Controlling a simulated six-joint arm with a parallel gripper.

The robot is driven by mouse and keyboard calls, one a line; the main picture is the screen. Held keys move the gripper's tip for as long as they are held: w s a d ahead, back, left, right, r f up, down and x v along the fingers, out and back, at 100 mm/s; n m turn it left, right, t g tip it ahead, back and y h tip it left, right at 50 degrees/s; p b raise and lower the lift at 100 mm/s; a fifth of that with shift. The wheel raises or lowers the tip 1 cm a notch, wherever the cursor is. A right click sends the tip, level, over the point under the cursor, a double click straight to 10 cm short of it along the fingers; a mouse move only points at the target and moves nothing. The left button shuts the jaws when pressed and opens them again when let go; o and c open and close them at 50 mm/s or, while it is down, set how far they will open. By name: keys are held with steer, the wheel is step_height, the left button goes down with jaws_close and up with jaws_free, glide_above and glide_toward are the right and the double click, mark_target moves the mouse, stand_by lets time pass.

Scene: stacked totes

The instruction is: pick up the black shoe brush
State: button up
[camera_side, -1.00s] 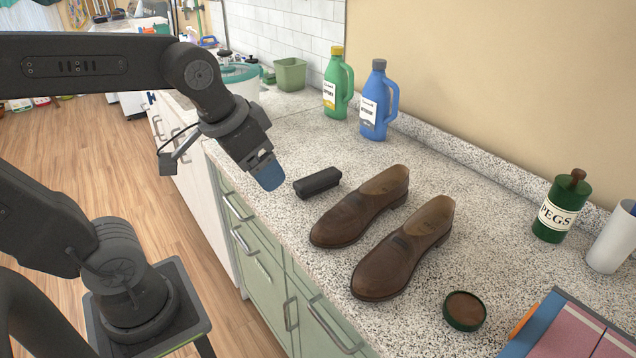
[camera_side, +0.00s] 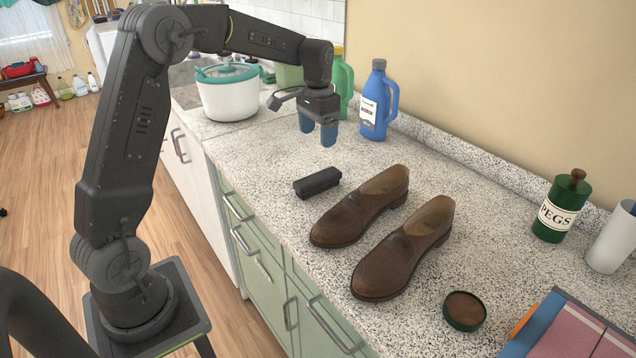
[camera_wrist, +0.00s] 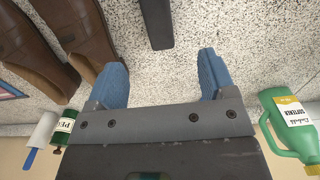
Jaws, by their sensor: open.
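The black shoe brush (camera_side: 317,183) lies on the speckled counter, to the left of the two brown shoes. In the wrist view the brush (camera_wrist: 156,22) shows at the top edge, partly cut off, beyond the fingertips and roughly between them. My gripper (camera_side: 318,138) has blue fingers pointing down. It is open and empty, above the counter and behind the brush, apart from it. The gripper's two spread fingers (camera_wrist: 166,68) also show in the wrist view.
Brown shoes (camera_side: 360,207) (camera_side: 405,250) stand right of the brush. A blue bottle (camera_side: 376,102) and a green bottle (camera_side: 343,82) stand close to my gripper. A white pot (camera_side: 228,95) is at left. A polish tin (camera_side: 464,311) and PEGS jar (camera_side: 562,208) are at right.

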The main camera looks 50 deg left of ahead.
mark_target(318, 176)
steer(key=f, duration=1.2)
steer(key=shift+s+d+f, duration=0.15)
steer(key=shift+d+f, duration=0.1)
steer(key=c, duration=1.1)
steer(key=shift+r, duration=0.45)
step_height(318, 176, up, 4)
steer(key=shift+a+f, duration=0.15)
steer(key=s+a+r, duration=0.6)
steer(key=s+a, duration=0.2)
steer(key=shift+r, duration=0.2)
